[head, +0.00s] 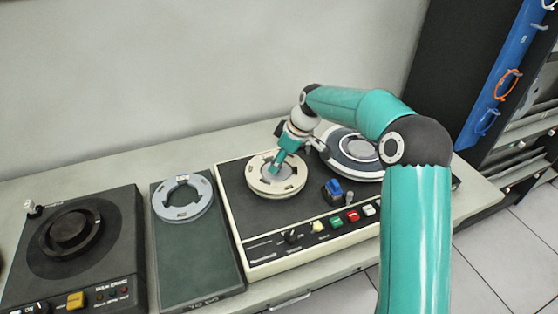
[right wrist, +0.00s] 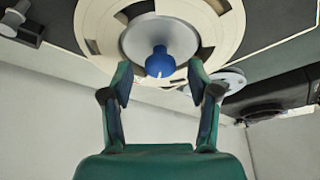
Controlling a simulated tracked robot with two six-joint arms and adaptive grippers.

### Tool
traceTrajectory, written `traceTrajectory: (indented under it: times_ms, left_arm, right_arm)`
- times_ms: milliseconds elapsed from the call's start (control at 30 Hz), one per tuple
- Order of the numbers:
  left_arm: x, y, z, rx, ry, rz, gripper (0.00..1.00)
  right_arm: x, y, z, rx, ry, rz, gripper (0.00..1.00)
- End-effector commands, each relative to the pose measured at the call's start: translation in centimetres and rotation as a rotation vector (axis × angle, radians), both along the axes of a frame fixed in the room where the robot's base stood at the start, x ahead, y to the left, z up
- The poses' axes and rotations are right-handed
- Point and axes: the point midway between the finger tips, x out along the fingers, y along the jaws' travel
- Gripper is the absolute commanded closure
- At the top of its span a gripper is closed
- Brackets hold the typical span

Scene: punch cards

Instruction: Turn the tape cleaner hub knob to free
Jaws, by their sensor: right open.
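The tape cleaner (head: 232,205) is a cream-edged machine with a dark top, in the middle of the head view. A cream reel (head: 262,189) lies on its left hub. In the right wrist view the hub knob (right wrist: 160,62) is blue, at the centre of a pale hub disc (right wrist: 178,40) inside the cream reel (right wrist: 103,30). My right gripper (head: 277,166) is over this hub and hides the knob in the head view. Its open fingers (right wrist: 161,78) stand to either side of the knob, apart from it. Contact is not visible. My left gripper is not in view.
A second reel (head: 355,148) sits at the machine's right. A blue part (head: 333,189) stands between the reels, with coloured buttons (head: 336,222) along the front. A grey ring (head: 182,198) lies on a green-topped panel at left, beside a black machine (head: 70,260).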

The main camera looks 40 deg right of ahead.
Motion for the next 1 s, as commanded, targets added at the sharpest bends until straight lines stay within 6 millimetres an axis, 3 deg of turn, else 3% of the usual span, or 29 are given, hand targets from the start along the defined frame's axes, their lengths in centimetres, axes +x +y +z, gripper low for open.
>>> traceTrajectory:
  times_ms: [400, 600, 1000]
  left_arm:
    - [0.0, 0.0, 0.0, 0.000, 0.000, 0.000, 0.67]
    - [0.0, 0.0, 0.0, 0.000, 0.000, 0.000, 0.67]
    - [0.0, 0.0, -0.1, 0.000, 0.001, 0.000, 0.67]
  right_arm:
    - [-2.4, -1.6, 7.1, -0.002, -0.006, -0.001, 0.40]
    - [-3.3, -2.1, 9.7, -0.001, -0.004, 0.000, 0.40]
    - [-3.6, -2.3, 10.4, -0.001, -0.002, 0.001, 0.40]
